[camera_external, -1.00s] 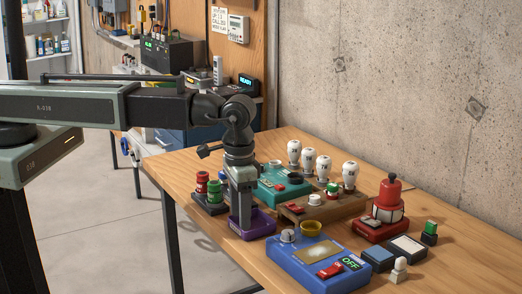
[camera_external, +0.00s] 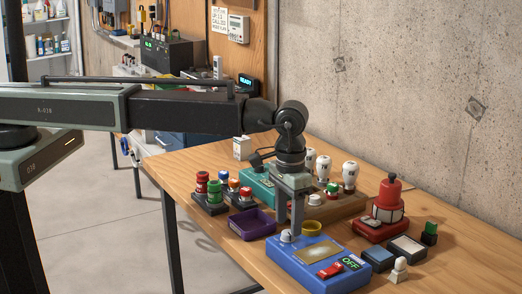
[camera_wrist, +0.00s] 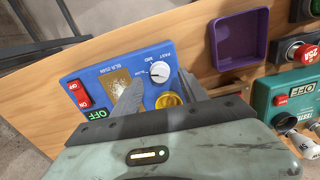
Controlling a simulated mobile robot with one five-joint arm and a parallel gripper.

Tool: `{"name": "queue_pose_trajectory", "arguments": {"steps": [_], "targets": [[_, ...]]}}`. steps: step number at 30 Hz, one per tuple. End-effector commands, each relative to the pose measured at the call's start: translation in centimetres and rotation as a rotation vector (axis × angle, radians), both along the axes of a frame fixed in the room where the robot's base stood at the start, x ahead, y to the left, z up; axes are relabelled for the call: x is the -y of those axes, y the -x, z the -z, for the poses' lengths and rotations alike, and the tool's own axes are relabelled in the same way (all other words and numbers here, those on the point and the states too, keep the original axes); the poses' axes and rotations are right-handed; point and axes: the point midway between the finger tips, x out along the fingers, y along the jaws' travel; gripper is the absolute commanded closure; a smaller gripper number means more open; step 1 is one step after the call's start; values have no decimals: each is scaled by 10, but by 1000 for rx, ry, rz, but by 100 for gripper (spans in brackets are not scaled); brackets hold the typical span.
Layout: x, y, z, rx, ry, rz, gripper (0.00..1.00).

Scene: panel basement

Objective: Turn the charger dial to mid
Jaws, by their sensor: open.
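The blue charger (camera_external: 318,263) lies at the front of the bench. It has a tan panel, a red switch and a green OFF display. Its white dial (camera_external: 288,236) sits at the back left corner; it also shows in the wrist view (camera_wrist: 159,71), with small words including MID and FAST beside it. Its pointer is too small to read surely. My gripper (camera_external: 290,227) points down over the dial, open, with fingers apart. In the wrist view my fingers reach toward the dial; whether they touch it I cannot tell.
Red and green cylinders (camera_external: 208,186), a teal device (camera_external: 258,183), white bulbs (camera_external: 349,175) and a red beacon (camera_external: 388,200) stand around.

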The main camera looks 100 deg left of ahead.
Motion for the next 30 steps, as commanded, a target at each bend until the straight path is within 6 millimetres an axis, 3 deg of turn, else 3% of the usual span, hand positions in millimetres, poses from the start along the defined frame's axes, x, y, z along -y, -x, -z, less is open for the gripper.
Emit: {"name": "queue_pose_trajectory", "arguments": {"steps": [1, 3, 12, 13, 18, 30], "targets": [[0, 0, 17, 0, 0, 0, 50], [0, 0, 24, 0, 0, 0, 50], [0, 0, 24, 0, 0, 0, 50], [0, 0, 24, 0, 0, 0, 52], [0, 0, 24, 0, 0, 0, 100], [0, 0, 24, 0, 0, 57, 100]]}}
